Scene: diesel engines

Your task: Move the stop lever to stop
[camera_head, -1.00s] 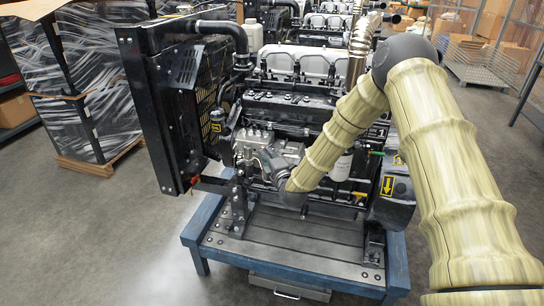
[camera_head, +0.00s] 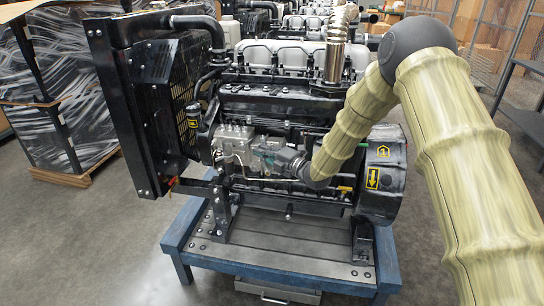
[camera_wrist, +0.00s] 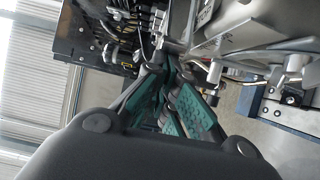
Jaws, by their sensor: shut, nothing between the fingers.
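The diesel engine (camera_head: 270,103) stands on a blue-framed stand, with its silvery injection pump (camera_head: 232,142) on the near side. My gripper (camera_head: 268,157) is beside the right end of the pump, small and partly hidden by my wrist. In the wrist view my gripper (camera_wrist: 168,66) shows green finger pads and is shut with nothing held. Its tips are close to the engine's metal parts; I cannot tell whether they touch. A small bright metal rod (camera_wrist: 214,74) is just right of the tips. I cannot tell which part is the stop lever.
The black radiator frame (camera_head: 120,105) rises at the engine's left. A flywheel housing (camera_head: 383,175) with yellow labels is at its right. The blue stand (camera_head: 175,243) has bare deck in front of the engine. Wrapped pallets (camera_head: 60,125) stand at the left; the floor between is clear.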

